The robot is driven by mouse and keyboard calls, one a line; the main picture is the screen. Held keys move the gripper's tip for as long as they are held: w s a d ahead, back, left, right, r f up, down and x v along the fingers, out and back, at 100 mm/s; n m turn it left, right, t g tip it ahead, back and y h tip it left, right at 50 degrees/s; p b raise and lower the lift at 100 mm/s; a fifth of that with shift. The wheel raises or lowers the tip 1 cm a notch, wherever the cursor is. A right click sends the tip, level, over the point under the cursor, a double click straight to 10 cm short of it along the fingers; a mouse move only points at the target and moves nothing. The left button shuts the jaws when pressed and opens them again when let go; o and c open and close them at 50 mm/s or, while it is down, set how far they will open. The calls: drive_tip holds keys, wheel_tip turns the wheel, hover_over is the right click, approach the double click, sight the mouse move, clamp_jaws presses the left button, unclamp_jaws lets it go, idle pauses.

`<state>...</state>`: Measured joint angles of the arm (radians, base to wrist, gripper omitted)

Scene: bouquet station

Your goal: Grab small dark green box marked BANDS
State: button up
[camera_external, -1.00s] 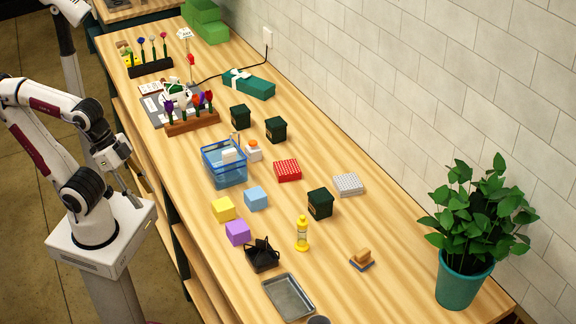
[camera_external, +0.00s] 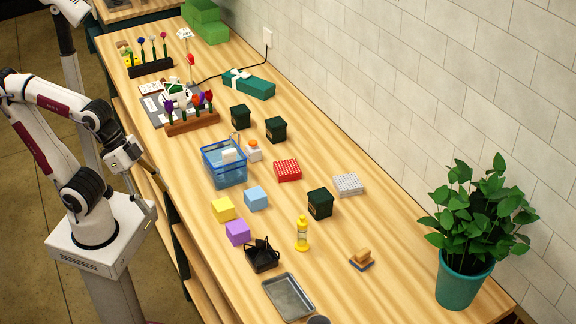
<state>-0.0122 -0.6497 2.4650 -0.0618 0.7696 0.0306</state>
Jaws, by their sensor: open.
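Three small dark green boxes stand on the wooden table. One (camera_external: 240,116) is behind the blue basket, a second (camera_external: 276,130) is just right of it, and a third (camera_external: 320,203) is further forward, right of the blue cube. Their labels are too small to read, so I cannot tell which is marked BANDS. My gripper (camera_external: 150,172) is at the table's left edge, well apart from all three boxes. It is open and empty, though its fingers show only small.
A blue basket (camera_external: 224,167) stands between my gripper and the boxes. A potted plant (camera_external: 458,280) stands at the right.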

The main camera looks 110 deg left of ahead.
drive_tip(key=w+r+n+t, duration=0.1)
drive_tip(key=w+t, duration=0.2)
drive_tip(key=w, duration=1.2)
drive_tip(key=n+t+y, duration=0.2)
drive_tip(key=n+y, duration=0.4)
hover_over(312, 197)
drive_tip(key=s+d, duration=0.2)
drive_tip(key=d, duration=0.9)
wheel_tip(312, 197, down, 7)
drive_tip(key=a+f+y, duration=0.1)
drive_tip(key=a+f, duration=0.1)
drive_tip(key=a+f+n+g+y, duration=0.1)
drive_tip(key=a+f, duration=0.1)
drive_tip(key=a, duration=0.1)
drive_tip(key=s+a+f+y, duration=0.1)
drive_tip(key=a+f, duration=0.1)
drive_tip(key=a, duration=0.1)
drive_tip(key=shift+a+f+n+g+y, duration=0.1)
drive_tip(key=shift+f+n+g+y, duration=0.2)
drive_tip(key=shift+f+y, duration=0.1)
drive_tip(key=shift+x, duration=1.25)
